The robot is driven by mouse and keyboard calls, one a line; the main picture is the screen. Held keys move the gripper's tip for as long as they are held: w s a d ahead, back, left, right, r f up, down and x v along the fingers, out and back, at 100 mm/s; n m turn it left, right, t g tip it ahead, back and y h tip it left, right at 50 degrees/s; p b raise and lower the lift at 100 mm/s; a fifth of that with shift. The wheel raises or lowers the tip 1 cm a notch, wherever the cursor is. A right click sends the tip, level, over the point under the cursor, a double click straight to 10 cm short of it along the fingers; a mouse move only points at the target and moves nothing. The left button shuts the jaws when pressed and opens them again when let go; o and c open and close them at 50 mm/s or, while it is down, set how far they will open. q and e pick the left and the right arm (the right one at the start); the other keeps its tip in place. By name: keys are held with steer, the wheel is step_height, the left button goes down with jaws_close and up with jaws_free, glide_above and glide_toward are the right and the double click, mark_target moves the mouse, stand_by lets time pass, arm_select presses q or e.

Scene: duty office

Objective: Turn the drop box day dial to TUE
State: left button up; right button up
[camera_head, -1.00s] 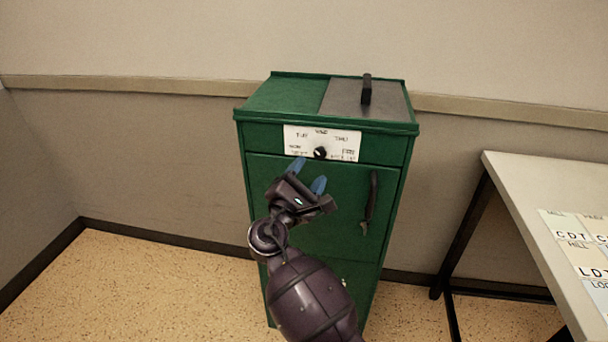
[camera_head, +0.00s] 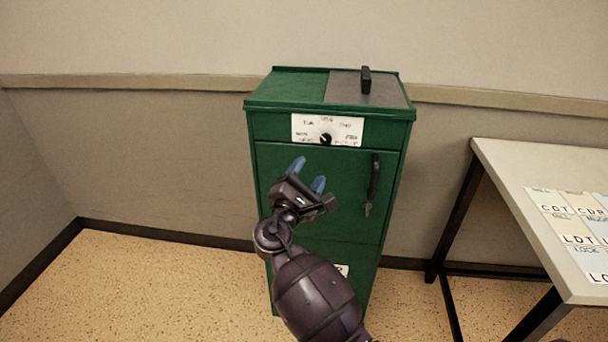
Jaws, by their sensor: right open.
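The green drop box (camera_head: 335,225) stands against the wall in the middle of the head view. A white day plate (camera_head: 309,118) is on its upper front, with TUE at the upper left and THU at the upper right. The black dial knob (camera_head: 326,139) sits low in the middle of the plate. Its pointer direction is too small to tell. My right gripper (camera_head: 308,172) is open and empty, with blue fingertips pointing up toward the plate. It is below and a little left of the knob, apart from it in the picture. My left gripper is not in view.
The box has a grey lid with a black handle (camera_head: 366,80) on top. A black door handle (camera_head: 374,178) with a key below it is on the front. A table (camera_head: 530,165) with lettered cards (camera_head: 577,232) stands at the right. Floor (camera_head: 130,290) at the left is clear.

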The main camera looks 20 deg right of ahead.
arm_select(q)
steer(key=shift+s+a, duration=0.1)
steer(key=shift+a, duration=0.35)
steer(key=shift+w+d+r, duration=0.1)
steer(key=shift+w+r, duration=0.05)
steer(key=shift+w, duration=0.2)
